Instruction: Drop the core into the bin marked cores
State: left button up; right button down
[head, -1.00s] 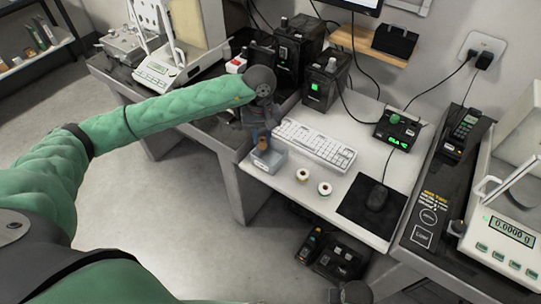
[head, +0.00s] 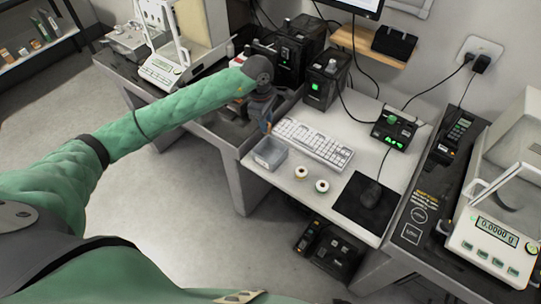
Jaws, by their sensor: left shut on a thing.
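My left gripper (head: 266,123) is above the small grey open bin (head: 270,155) at the near left corner of the white desk. It is shut on a small brownish-orange thing (head: 268,128), which seems to be the core; it is mostly hidden by the fingers. The core shows apart from the bin, over its back edge. Any marking on the bin cannot be read. The part of the bin's inside that shows looks empty. My right gripper is not in view.
A white keyboard (head: 314,144) lies right of the bin. Two tape rolls (head: 301,172) lie in front of it on the desk. A black mouse pad (head: 352,208) is further right. Black boxes (head: 325,82) stand behind, close to my left forearm.

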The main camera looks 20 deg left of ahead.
pick_arm(q)
notch_tip(320, 180, down, 3)
jog(key=shift+f+b, duration=0.15)
jog(key=shift+b, duration=0.15)
jog(key=shift+f, duration=0.25)
jog(key=o, duration=1)
jog(key=shift+o, duration=0.2)
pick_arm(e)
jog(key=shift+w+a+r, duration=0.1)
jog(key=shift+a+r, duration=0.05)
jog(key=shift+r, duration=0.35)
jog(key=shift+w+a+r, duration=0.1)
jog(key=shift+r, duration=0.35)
pick_arm(q)
jog(key=shift+r, duration=0.1)
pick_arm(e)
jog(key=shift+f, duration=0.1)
